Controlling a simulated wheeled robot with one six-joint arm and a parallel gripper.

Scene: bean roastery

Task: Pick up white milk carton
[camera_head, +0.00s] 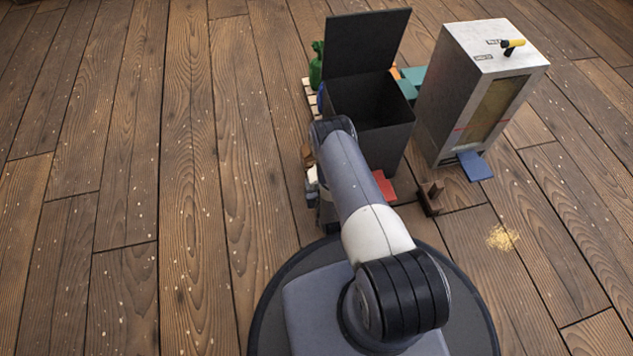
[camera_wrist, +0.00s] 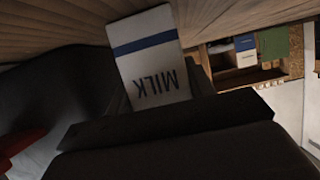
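The white milk carton (camera_wrist: 150,60) fills the upper middle of the wrist view, with a blue stripe and the word MILK upside down.
A black bin (camera_head: 370,115) with a raised lid stands just beyond my arm. A grey cabinet (camera_head: 465,95) stands to its right, with a blue plate (camera_head: 474,166) at its foot. A small wooden stand (camera_head: 430,198) is nearby. The floor at left is clear.

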